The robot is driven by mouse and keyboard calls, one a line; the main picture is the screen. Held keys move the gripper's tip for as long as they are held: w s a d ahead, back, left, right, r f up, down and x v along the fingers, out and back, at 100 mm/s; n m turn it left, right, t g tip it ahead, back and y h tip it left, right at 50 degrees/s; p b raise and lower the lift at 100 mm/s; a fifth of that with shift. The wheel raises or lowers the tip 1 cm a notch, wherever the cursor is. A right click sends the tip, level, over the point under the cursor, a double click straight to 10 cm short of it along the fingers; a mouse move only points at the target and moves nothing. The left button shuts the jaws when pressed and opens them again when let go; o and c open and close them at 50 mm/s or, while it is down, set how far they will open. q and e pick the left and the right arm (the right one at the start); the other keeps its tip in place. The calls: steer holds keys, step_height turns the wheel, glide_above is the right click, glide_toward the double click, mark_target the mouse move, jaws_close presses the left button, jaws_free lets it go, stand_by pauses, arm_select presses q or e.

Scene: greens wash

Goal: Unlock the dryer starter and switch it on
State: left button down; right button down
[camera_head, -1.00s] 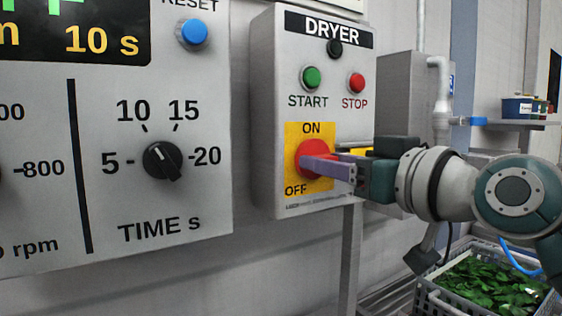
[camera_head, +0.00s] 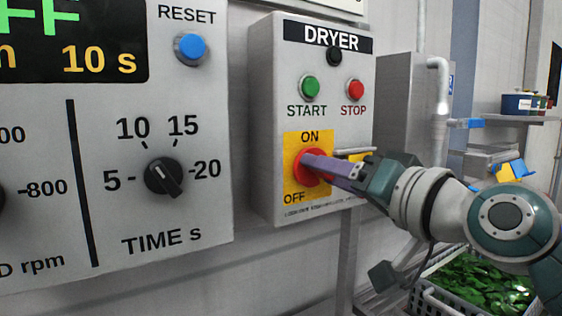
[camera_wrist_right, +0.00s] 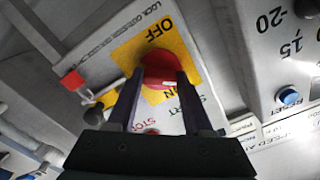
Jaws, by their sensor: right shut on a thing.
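The dryer starter is a grey box (camera_head: 265,130) with a DRYER label, a green START button (camera_head: 310,87) and a red STOP button (camera_head: 356,90). Below them a red rotary handle (camera_head: 303,171) sits on a yellow plate (camera_head: 294,143) marked ON above and OFF below. My right gripper (camera_head: 318,165) is shut on the red handle, which shows between its fingers in the wrist view (camera_wrist_right: 160,68). The handle's pointing direction is partly hidden by the fingers. A small red block (camera_wrist_right: 72,80) shows beside the box in the wrist view; I cannot tell what it is. My left gripper is not in view.
A control panel (camera_head: 205,250) with a TIME dial (camera_head: 163,176) and blue RESET button (camera_head: 190,48) stands close on the left. A pipe (camera_head: 439,90) runs behind the box at right. A crate of greens (camera_head: 485,285) sits at lower right.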

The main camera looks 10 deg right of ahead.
steer(key=m+p, duration=0.3)
steer(key=m, duration=0.7)
steer(key=shift+m, duration=0.3)
stand_by(0.4)
steer(key=shift+c, duration=1.5)
jaws_free()
steer(key=shift+s, duration=0.1)
